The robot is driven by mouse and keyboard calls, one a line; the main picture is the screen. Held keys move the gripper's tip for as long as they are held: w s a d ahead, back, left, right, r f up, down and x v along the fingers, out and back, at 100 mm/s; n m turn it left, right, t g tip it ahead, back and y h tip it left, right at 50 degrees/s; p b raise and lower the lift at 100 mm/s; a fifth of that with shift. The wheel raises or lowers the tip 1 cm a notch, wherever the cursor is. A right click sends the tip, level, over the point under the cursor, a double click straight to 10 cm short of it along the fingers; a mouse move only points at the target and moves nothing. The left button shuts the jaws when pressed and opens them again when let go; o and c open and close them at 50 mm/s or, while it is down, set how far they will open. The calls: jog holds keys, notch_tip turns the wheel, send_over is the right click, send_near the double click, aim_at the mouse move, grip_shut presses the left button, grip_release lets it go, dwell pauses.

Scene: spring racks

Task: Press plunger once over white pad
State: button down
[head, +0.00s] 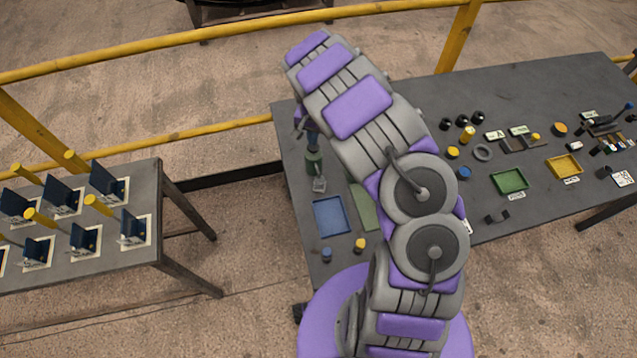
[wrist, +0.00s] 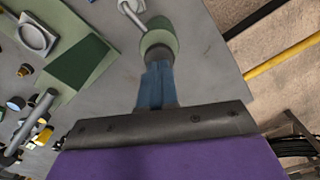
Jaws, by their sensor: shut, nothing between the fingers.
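A green round head (wrist: 158,38) with a thin pale rod and a pale end piece (wrist: 130,8) shows at the top of the wrist view. This looks like the plunger. In the head view the green head (head: 313,163) stands near the left edge of the dark table. My gripper (wrist: 157,75) has its blue fingers shut and empty, lined up with the green head; I cannot tell whether they touch. It also shows in the head view (head: 312,142), partly behind my arm. A pale square with a ring (wrist: 38,38) lies on a green mat; I cannot tell if it is the white pad.
A blue tray (head: 331,216) and a green mat (head: 363,208) lie near the plunger. Green (head: 510,181) and yellow trays (head: 563,167) with small parts lie to the right. A side table with blue spring racks (head: 62,196) stands left, before a yellow rail (head: 200,36).

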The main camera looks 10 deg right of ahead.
jog(key=shift+f, duration=0.15)
jog(key=shift+f+b, duration=0.4)
jog(key=shift+f, duration=1)
jog(key=shift+r, duration=0.15)
jog(key=shift+r+p, duration=0.35)
jog(key=shift+r, duration=1.05)
jog(key=shift+r, duration=0.1)
jog(key=shift+r+p, duration=0.6)
jog(key=shift+r, duration=2.3)
